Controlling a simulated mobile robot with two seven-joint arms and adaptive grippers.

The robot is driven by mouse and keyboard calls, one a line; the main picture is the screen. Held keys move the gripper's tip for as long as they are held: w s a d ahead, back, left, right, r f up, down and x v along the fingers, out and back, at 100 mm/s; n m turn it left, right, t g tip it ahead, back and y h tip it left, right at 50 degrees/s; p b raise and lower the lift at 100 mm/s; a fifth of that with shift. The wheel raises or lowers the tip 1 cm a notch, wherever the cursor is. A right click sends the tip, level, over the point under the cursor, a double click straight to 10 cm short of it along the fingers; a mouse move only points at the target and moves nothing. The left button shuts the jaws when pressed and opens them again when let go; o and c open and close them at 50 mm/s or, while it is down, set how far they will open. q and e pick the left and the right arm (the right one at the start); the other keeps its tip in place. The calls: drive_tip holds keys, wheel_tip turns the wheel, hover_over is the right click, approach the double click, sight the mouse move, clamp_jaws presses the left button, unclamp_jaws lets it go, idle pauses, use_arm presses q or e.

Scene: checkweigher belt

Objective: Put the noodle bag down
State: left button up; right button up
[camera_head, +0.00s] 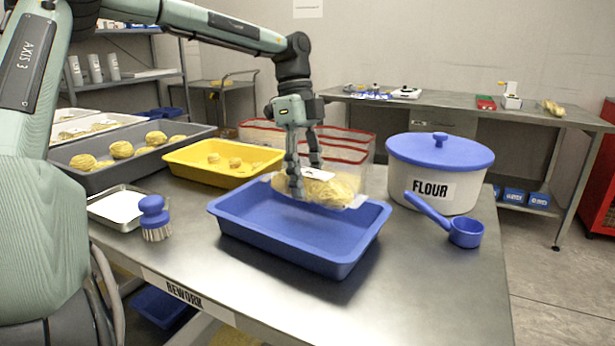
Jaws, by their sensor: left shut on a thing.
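The noodle bag (335,190) is a clear bag of yellow noodles with a white label. My left gripper (306,188) points down and is shut on the noodle bag. The bag is at the far side of the blue tray (296,255), over or against its far rim; I cannot tell whether it touches the tray. The visible inside of the blue tray is empty. My right gripper is not in view.
A yellow tray (200,176) and a grey tray (95,172) with noodle nests stand left. Clear red-rimmed bins (350,150) stand behind. A white flour tub (468,187), blue scoop (466,232) and blue brush (154,215) flank the blue tray. The front right table is clear.

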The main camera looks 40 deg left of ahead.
use_arm(q)
drive_tip(key=shift+f, duration=0.2)
drive_tip(key=o, duration=1.5)
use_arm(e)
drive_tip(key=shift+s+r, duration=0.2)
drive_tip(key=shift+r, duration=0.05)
use_arm(q)
drive_tip(key=shift+r, duration=0.3)
drive_tip(key=shift+p+v, duration=0.5)
drive_tip(key=shift+v, duration=5.85)
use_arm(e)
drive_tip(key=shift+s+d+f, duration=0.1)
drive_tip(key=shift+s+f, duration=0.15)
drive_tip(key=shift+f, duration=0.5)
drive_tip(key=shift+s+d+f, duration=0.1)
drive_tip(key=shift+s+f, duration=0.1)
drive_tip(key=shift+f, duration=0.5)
